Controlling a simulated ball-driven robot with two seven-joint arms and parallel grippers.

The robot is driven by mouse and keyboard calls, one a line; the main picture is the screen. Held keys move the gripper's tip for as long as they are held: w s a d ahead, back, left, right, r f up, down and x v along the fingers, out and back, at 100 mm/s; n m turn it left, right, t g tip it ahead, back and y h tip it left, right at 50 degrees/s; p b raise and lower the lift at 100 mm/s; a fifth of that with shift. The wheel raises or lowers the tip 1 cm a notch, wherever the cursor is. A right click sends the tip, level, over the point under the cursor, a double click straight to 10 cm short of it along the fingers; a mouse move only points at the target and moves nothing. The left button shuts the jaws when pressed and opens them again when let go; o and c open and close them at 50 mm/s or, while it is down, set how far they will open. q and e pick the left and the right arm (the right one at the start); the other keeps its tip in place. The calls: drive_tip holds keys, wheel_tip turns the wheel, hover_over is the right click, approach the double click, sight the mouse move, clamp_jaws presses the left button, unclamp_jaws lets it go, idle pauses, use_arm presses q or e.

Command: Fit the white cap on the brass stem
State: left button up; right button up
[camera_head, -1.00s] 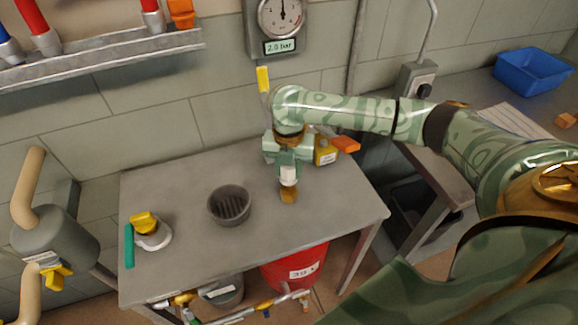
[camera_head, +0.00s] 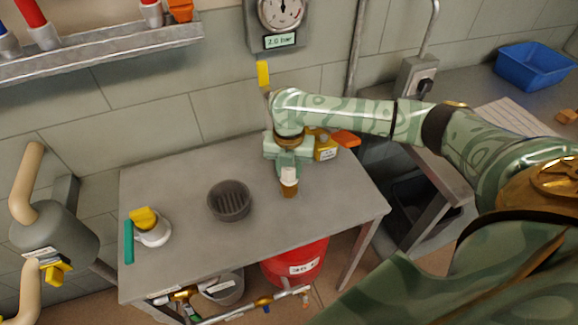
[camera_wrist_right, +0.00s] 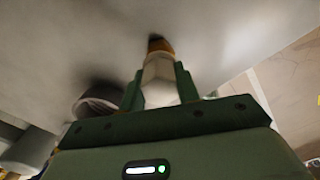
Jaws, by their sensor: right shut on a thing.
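My right gripper (camera_head: 289,167) points down over the right part of the grey table (camera_head: 180,260). It is shut on the white cap (camera_head: 289,176), which shows between its fingers in the right wrist view (camera_wrist_right: 160,82). The brass stem (camera_head: 289,191) shows directly below the cap, in line with it. In the right wrist view the stem (camera_wrist_right: 160,45) shows just beyond the cap's end. The cap's lower edge meets the stem in the picture; I cannot tell how far it sits over it. My left gripper is not in view.
A dark round cup (camera_head: 229,202) stands left of the stem. A yellow-and-white piece (camera_head: 150,227) and a teal bar (camera_head: 129,242) lie at the table's left. A yellow labelled block (camera_head: 325,148) and an orange piece (camera_head: 346,138) are close behind my right gripper.

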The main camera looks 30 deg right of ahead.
drive_tip(key=shift+f, duration=0.1)
idle(0.3)
drive_tip(key=shift+f, duration=0.3)
drive_tip(key=shift+f+p, duration=0.6)
drive_tip(key=shift+f, duration=0.1)
idle(1.4)
drive_tip(key=o, duration=1.4)
wheel_tip(320, 180, up, 7)
drive_tip(key=p, duration=0.8)
drive_tip(key=shift+r, duration=0.1)
